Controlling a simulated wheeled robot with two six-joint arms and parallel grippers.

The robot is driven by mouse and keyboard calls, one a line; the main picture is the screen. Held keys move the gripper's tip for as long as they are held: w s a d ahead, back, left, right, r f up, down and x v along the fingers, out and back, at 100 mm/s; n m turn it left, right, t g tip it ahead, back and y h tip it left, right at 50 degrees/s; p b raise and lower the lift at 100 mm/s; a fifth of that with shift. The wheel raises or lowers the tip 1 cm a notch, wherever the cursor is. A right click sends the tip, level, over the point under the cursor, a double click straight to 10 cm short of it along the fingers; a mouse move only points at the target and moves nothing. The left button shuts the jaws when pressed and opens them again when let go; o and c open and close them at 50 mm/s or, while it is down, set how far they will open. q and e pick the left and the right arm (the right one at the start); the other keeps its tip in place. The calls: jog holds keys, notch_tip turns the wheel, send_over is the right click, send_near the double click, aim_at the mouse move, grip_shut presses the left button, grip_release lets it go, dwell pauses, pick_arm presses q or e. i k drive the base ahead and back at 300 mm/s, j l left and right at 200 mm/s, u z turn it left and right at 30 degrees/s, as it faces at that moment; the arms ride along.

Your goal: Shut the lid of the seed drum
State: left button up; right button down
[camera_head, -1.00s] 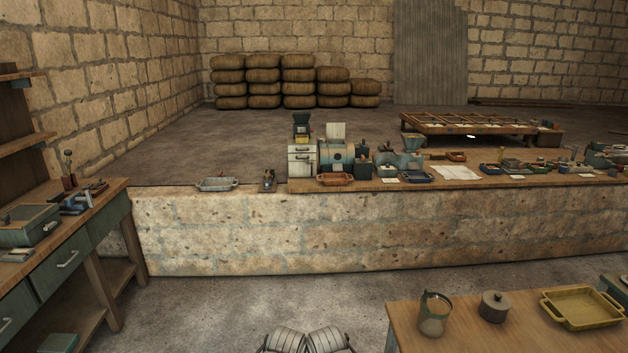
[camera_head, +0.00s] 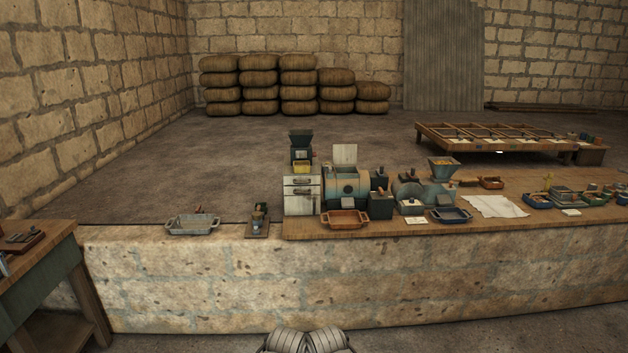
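The seed drum (camera_head: 347,186) is a teal and tan cylinder lying on the wooden top of the long stone counter. Its pale square lid (camera_head: 344,155) stands up, open, above the drum. An orange-brown tray (camera_head: 345,219) sits in front of it. Neither of my grippers can be made out; only ribbed grey parts of my own body show at the bottom edge.
A white drawer cabinet (camera_head: 302,195) stands just left of the drum. Dark canisters, a hopper (camera_head: 443,167) and trays stand to its right. A metal tray (camera_head: 193,224) is further left. A green bench (camera_head: 40,265) stands at the lower left.

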aim_at(343, 154)
jog(key=i, duration=1.8)
jog(key=i+u, duration=0.15)
jog(key=i, duration=0.35)
jog(key=i+l+u, duration=0.2)
jog(key=i, duration=0.35)
jog(key=i+l+u, duration=0.15)
jog(key=i, duration=0.35)
